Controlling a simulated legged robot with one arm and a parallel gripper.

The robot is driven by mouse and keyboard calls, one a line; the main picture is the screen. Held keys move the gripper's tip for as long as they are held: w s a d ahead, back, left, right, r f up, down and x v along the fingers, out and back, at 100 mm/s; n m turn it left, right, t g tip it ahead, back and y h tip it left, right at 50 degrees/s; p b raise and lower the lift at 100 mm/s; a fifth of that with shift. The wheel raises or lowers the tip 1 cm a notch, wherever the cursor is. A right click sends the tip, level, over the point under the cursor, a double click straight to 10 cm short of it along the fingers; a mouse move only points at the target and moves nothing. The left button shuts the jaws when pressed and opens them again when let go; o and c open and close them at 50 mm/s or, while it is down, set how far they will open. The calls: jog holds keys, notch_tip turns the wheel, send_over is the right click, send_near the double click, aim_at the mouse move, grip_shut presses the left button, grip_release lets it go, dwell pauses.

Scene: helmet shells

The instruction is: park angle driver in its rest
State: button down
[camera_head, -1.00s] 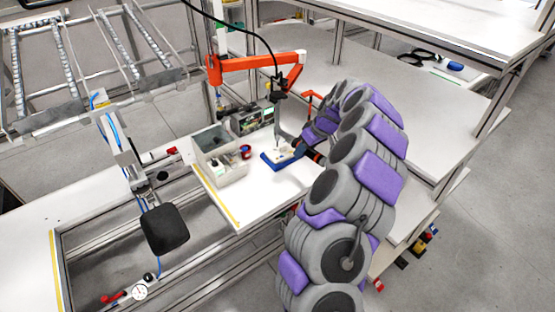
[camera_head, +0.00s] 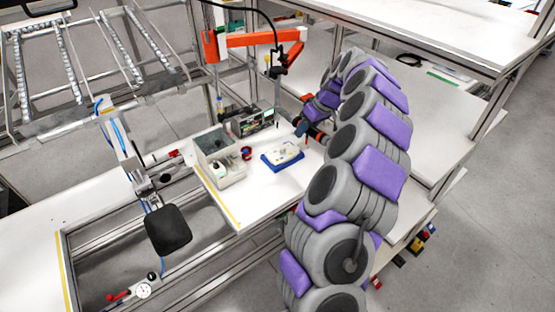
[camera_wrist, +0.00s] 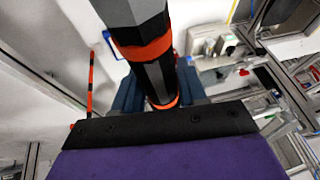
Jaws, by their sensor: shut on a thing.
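The angle driver (camera_wrist: 155,75), a black and grey tool with orange bands, runs down the middle of the wrist view. My gripper (camera_wrist: 158,98) is shut on it, with dark blue fingers on either side. In the head view my gripper (camera_head: 306,127) is at the back right of the white bench, beyond the blue fixture, and the orange-banded driver (camera_head: 319,135) shows partly beside it. I cannot make out the driver's rest for certain. The tool's working end is hidden.
A blue fixture (camera_head: 270,159) holds a white part (camera_head: 286,152). An orange jointed arm (camera_head: 250,40) with a hanging black tool (camera_head: 277,68) rises behind. The bench front is clear.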

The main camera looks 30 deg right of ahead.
dwell(0.3)
jog(key=s+d+p, duration=0.2)
jog(key=s+d, duration=0.1)
jog(key=d, duration=0.8)
jog(key=shift+s, duration=0.35)
jog(key=shift+r, duration=0.1)
dwell(0.3)
jog(key=w+d+p, duration=0.4)
jog(key=p, duration=0.5)
jog(key=shift+w+d, duration=0.2)
jog(key=shift+d, duration=0.1)
dwell(0.3)
